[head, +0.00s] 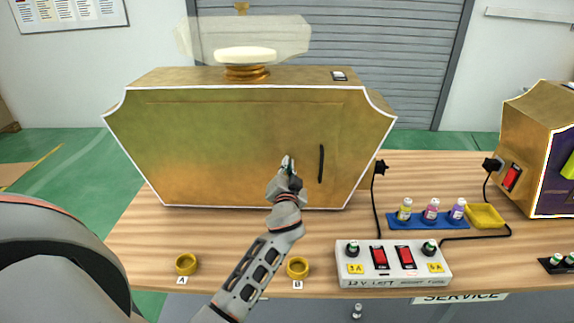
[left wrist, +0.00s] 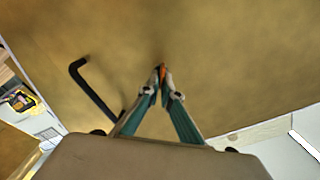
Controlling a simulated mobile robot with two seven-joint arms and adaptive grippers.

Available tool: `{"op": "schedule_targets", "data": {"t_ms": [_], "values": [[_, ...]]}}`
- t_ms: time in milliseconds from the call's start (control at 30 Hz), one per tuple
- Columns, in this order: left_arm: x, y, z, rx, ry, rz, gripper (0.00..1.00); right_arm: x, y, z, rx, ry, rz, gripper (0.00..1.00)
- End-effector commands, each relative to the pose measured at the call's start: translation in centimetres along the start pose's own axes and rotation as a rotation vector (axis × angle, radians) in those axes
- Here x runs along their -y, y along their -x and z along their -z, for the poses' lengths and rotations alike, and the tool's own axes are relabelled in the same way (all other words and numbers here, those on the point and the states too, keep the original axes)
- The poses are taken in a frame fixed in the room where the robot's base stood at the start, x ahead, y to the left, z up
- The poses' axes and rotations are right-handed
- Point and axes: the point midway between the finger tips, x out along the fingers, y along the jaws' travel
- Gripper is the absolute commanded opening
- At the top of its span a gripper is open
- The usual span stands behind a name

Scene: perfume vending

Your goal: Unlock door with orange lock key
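The gold cabinet door (head: 220,140) has a pale outline and fills the middle of the head view. A black bar handle (head: 320,164) stands upright on its right part; it also shows in the left wrist view (left wrist: 92,90). My left gripper (head: 288,164) is at the door face, just left of the handle. In the left wrist view its fingertips (left wrist: 163,73) come together on a small orange piece, the orange key (left wrist: 162,70), against the gold surface. Most of the key and any keyhole are hidden. My right gripper is not in view.
A wooden table (head: 130,245) carries the cabinet. Yellow rings A (head: 186,264) and B (head: 297,267) lie in front. A white switch box (head: 393,264), a blue tray (head: 428,221) with bottles and a yellow dish (head: 484,215) stand at right, with black cables.

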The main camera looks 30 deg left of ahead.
Motion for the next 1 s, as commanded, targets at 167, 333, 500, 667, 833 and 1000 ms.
{"op": "schedule_targets", "data": {"t_ms": [167, 333, 500, 667, 833, 1000], "values": [[-0.1, 0.0, 0.0, 0.002, -0.170, 0.000, 0.00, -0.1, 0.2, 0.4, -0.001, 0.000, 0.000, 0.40], [-0.2, 0.0, 0.0, 0.001, -0.331, -0.001, 0.00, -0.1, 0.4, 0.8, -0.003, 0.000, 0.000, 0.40], [-0.4, 0.0, -0.1, 0.001, -0.491, -0.001, 0.00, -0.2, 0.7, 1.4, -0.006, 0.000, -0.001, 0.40], [-0.5, 0.0, -0.1, 0.000, -0.633, -0.001, 0.00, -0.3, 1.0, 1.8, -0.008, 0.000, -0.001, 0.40], [-0.5, 0.0, -0.2, 0.001, -0.757, -0.001, 0.00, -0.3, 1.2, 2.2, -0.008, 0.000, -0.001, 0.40], [-0.6, 0.0, -0.3, 0.001, -0.848, 0.000, 0.00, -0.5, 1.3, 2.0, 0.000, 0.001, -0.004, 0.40]]}}
